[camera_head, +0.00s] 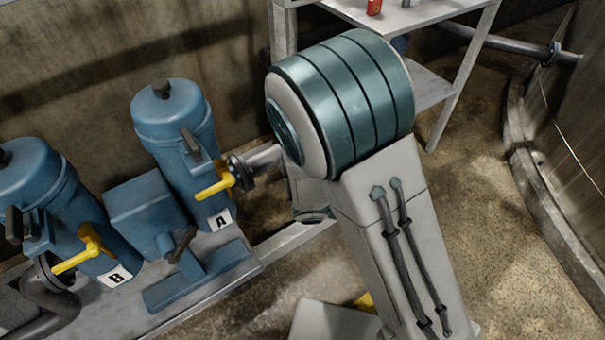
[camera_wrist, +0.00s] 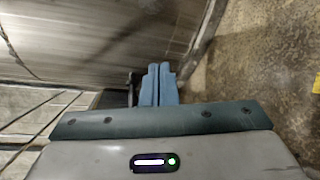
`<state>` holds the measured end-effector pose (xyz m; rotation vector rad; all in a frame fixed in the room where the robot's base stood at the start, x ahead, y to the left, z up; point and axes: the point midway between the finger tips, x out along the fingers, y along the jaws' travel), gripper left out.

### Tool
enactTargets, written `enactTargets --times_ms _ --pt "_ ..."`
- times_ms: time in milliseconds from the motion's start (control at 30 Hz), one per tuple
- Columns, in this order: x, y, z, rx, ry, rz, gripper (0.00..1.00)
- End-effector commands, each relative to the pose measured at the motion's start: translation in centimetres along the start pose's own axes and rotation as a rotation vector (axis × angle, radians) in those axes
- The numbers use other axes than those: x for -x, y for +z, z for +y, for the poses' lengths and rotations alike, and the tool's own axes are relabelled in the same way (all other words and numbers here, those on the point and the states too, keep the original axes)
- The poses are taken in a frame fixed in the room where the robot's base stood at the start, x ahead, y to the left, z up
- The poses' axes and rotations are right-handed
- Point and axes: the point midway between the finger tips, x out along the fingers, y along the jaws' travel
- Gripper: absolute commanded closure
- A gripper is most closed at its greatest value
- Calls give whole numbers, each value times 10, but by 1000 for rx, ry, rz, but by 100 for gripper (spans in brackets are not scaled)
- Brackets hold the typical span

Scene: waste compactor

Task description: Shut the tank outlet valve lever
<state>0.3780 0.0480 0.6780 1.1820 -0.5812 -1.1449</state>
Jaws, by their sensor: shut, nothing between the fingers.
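My gripper (camera_wrist: 158,68) shows in the wrist view with its two blue fingers pressed together and nothing between them. In the head view it is hidden behind my own arm. A large tank (camera_head: 575,130) stands at the right of the head view, and a pipe with a flange (camera_head: 553,50) meets its wall. I see no lever clearly on that pipe. Yellow levers show on the pipe joints at blue canister A (camera_head: 215,187) and at blue canister B (camera_head: 78,258). I cannot tell from the pictures which lever, if any, is the tank outlet valve's.
A metal table (camera_head: 430,14) with a red object (camera_head: 374,7) on it stands behind my arm. A low curb (camera_head: 540,190) runs around the tank. The brown floor (camera_head: 470,220) between my arm and the curb is clear. A small yellow patch (camera_wrist: 317,84) shows at the wrist view's right edge.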

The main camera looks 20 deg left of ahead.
Motion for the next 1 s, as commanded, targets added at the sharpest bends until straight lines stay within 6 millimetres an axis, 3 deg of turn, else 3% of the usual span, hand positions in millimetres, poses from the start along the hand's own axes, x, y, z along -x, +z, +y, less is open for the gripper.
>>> enactTargets --times_ms 33,100,300,500,600,767,1000 --pt "11 -20 -16 13 111 68 100" --pt "29 -43 -25 9 253 170 100" --pt "102 -102 -65 -26 618 531 100" --pt "176 -132 -114 -59 852 881 100" --pt "199 -137 -132 -67 911 997 100" --pt "216 -141 -143 -73 946 1083 100" --pt "212 -164 -122 -77 947 1085 100"
